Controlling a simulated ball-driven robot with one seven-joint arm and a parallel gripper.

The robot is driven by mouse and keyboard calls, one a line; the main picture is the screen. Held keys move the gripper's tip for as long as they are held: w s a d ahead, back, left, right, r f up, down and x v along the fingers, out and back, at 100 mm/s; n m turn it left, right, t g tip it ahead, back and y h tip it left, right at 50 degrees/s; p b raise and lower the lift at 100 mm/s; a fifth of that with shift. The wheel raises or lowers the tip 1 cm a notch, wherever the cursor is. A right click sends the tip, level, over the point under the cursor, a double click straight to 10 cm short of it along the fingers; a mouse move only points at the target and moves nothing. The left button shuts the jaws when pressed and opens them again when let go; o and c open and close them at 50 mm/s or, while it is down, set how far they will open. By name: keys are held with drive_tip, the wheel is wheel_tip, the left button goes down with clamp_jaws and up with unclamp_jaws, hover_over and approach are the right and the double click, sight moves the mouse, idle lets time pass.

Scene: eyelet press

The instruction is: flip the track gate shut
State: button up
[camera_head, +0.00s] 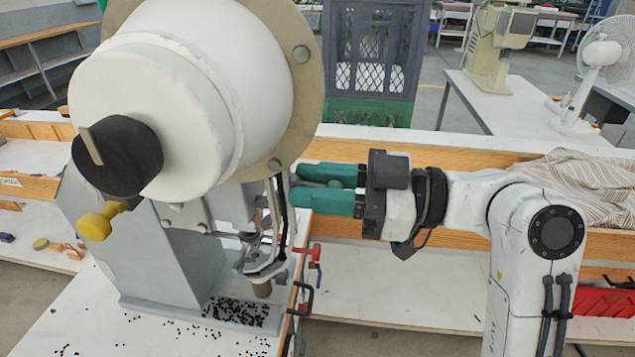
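The eyelet press is a large machine with a white rounded hopper (155,105) and a grey body (160,255). A narrow metal track (282,225) runs down its right side to the press head. I cannot make out the track gate separately among the thin metal parts there. My gripper (293,186) comes in from the right with two green fingers, one above the other in the picture. The fingers are apart with a gap between them. Their tips are close beside the upper track, below the hopper's plate; I cannot tell if they touch it.
A yellow knob (95,226) sticks out at the left. A red-handled part (308,251) is at the bench's right edge. Small dark eyelets (235,311) lie at the press's foot. A wooden-edged bench (440,238) with a striped cloth (580,185) stands behind my arm.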

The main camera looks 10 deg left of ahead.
clamp_jaws()
drive_tip(key=f+b, duration=0.1)
drive_tip(key=b, duration=0.1)
drive_tip(key=shift+y+b, duration=0.8)
drive_tip(key=shift+b, duration=0.85)
drive_tip(key=shift+r, duration=0.25)
drive_tip(key=shift+o, duration=1.9)
unclamp_jaws()
drive_tip(key=d+f+b, duration=0.1)
drive_tip(key=d+b, duration=0.1)
drive_tip(key=d, duration=0.8)
drive_tip(key=shift+s+d+f+b, duration=0.3)
drive_tip(key=shift+d+f+b, duration=0.05)
drive_tip(key=shift+f, duration=0.05)
